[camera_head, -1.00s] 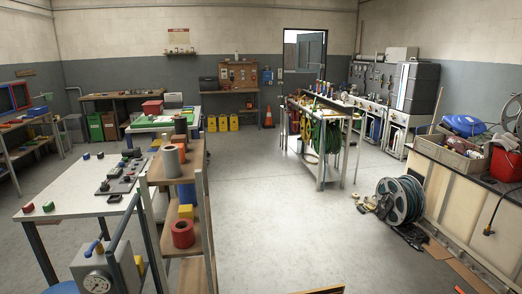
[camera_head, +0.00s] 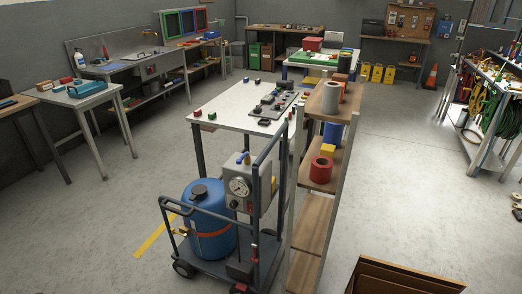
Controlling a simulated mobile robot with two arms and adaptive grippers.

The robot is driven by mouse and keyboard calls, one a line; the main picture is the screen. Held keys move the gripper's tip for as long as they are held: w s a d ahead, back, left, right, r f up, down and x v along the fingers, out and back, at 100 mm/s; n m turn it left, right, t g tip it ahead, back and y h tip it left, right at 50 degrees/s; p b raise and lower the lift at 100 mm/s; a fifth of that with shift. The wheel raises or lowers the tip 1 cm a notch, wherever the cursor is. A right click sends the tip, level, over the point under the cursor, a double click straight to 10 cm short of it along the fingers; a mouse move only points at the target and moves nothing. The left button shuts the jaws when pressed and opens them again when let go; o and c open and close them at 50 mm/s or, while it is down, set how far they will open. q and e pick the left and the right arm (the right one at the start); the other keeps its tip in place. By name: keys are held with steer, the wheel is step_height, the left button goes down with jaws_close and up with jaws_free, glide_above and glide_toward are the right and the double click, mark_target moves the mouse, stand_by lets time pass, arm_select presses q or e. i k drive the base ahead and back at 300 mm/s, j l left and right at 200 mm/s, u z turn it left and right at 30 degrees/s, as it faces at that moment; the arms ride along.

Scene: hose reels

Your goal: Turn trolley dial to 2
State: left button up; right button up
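A trolley (camera_head: 256,268) with a dark frame stands in the lower middle of the head view. It carries a blue tank (camera_head: 208,220) with an orange strap and a grey box. A round white dial (camera_head: 239,187) with dark markings is on the front of the box; its reading is too small to tell. A small red part and a dark knob sit below the dial. Neither of my grippers is in view.
A white table (camera_head: 225,114) with small coloured parts stands behind the trolley. A wooden shelf (camera_head: 310,205) with rolls stands close on its right. An open brown box (camera_head: 400,280) is at the bottom right. Clear floor (camera_head: 110,220) lies left of the trolley.

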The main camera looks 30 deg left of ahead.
mark_target(233, 204)
steer(key=u, duration=1.3)
